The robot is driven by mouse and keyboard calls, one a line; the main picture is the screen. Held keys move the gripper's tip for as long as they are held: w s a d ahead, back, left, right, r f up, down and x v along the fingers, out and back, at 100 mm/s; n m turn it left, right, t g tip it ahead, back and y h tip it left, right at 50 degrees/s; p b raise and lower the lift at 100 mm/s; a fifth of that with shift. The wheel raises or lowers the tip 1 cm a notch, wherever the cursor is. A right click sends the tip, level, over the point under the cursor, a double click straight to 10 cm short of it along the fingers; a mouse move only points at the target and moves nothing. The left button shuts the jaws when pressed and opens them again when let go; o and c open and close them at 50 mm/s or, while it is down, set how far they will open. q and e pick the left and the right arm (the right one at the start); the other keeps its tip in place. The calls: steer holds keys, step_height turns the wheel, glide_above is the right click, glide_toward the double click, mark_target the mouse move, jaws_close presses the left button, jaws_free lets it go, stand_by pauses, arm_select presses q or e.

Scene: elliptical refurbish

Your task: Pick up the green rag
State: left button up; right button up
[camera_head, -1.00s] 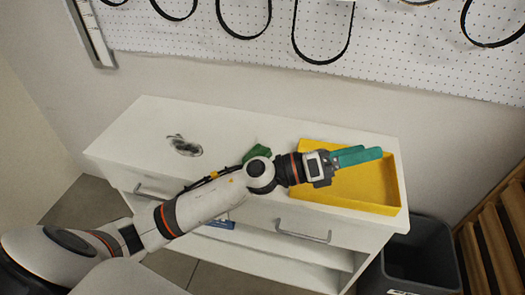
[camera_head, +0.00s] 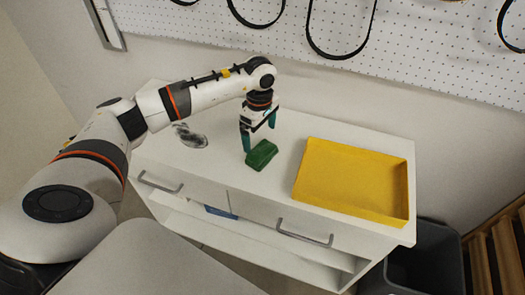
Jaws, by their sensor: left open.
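The green rag (camera_head: 262,155) lies folded on the white cabinet top, near its middle, left of the yellow tray. My left gripper (camera_head: 257,140) points down just above and behind the rag, with its teal fingers spread apart. The left finger reaches down beside the rag's upper left edge; the other finger is higher and to the right. I cannot tell whether a finger touches the rag. Nothing shows between the fingers. My right gripper is not in view.
A yellow tray (camera_head: 318,192) stands empty on the cabinet's right side. A dark and grey object (camera_head: 190,136) lies at the left of the white cabinet (camera_head: 225,178). A grey bin (camera_head: 422,262) and wooden slats (camera_head: 490,255) are at the lower right. A pegboard with hanging belts is behind.

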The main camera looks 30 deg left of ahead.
mark_target(262, 151)
arm_select(q)
steer(key=shift+f, duration=0.9)
steer(key=f, duration=0.1)
steer(key=f+p, duration=0.1)
steer(key=f, duration=0.1)
steer(key=d+f+p, duration=0.1)
steer(key=f, duration=0.1)
steer(key=shift+s, duration=0.1)
steer(key=shift+a+f, duration=0.1)
steer(key=shift+f, duration=0.05)
steer(key=c, duration=0.6)
step_height(262, 151, up, 9)
steer(key=shift+b, duration=1)
steer(key=shift+r, duration=0.55)
